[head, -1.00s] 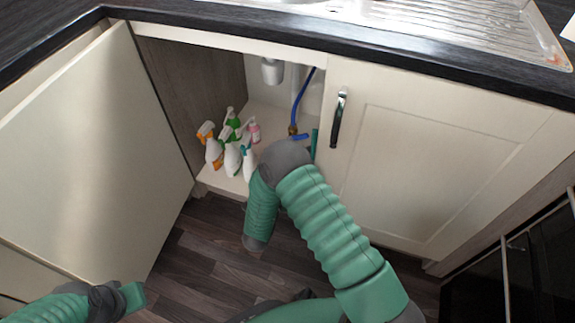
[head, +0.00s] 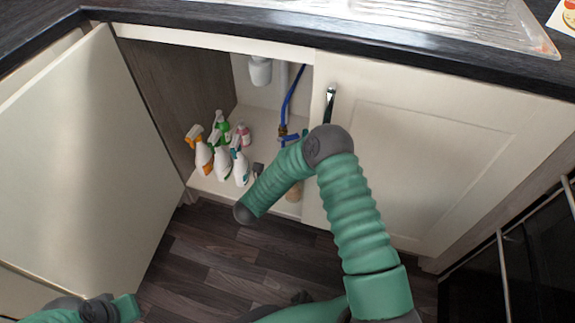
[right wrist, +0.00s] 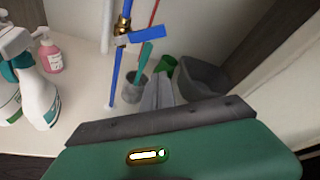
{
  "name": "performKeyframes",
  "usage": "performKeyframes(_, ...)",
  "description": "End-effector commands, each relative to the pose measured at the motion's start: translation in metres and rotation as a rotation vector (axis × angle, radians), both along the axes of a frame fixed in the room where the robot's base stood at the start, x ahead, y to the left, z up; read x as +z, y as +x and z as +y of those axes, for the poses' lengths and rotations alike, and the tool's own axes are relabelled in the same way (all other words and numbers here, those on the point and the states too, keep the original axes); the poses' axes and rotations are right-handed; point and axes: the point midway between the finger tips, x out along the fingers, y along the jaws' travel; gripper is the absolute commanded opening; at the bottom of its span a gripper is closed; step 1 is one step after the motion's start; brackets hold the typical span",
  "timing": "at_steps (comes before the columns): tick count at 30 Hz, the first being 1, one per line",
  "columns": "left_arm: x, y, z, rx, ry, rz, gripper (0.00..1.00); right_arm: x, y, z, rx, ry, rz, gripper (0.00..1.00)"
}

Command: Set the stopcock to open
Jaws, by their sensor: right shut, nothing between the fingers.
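The stopcock is a brass valve (right wrist: 123,27) on a blue pipe inside the open cupboard, with a flat blue lever (right wrist: 147,33). The lever sticks out sideways, across the pipe's line. In the head view the brass valve (head: 283,130) shows just left of my right arm's elbow. My right gripper (right wrist: 157,92) is shut and empty, its fingers pointing into the cupboard. In the wrist view they show below the lever, apart from it. In the head view my right gripper's fingers cannot be made out. My left gripper (head: 128,307) is at the bottom left, far from the valve; its jaws are unclear.
Several spray bottles (head: 221,160) and a pink pump bottle (right wrist: 49,54) stand left of the valve. A grey pot (right wrist: 135,86) with a teal-handled brush and a dark grey bin (right wrist: 205,85) stand behind my fingers. A closed door (head: 430,150) is at the right.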

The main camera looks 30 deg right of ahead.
Motion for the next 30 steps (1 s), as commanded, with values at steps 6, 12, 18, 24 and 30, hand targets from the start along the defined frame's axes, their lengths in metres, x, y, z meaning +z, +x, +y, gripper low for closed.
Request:
performKeyframes(6,-0.034,0.000,0.000,0.000,0.000,0.000,0.00,-0.020,0.022,-0.042,-0.004,-0.003,-0.001,0.00)
performKeyframes(12,-0.052,0.000,0.000,0.000,0.000,0.000,0.00,-0.005,0.041,-0.049,0.002,-0.003,-0.004,0.00)
performKeyframes(18,-0.058,0.000,0.000,0.000,0.000,0.000,0.00,0.013,0.048,-0.042,0.001,-0.003,-0.001,0.00)
performKeyframes(24,-0.057,0.000,0.000,0.000,0.000,0.000,0.00,0.016,0.048,-0.041,0.001,-0.003,0.002,0.00)
performKeyframes(30,-0.056,0.000,0.000,0.000,0.000,0.000,0.00,0.016,0.048,-0.042,0.001,-0.005,0.004,0.00)
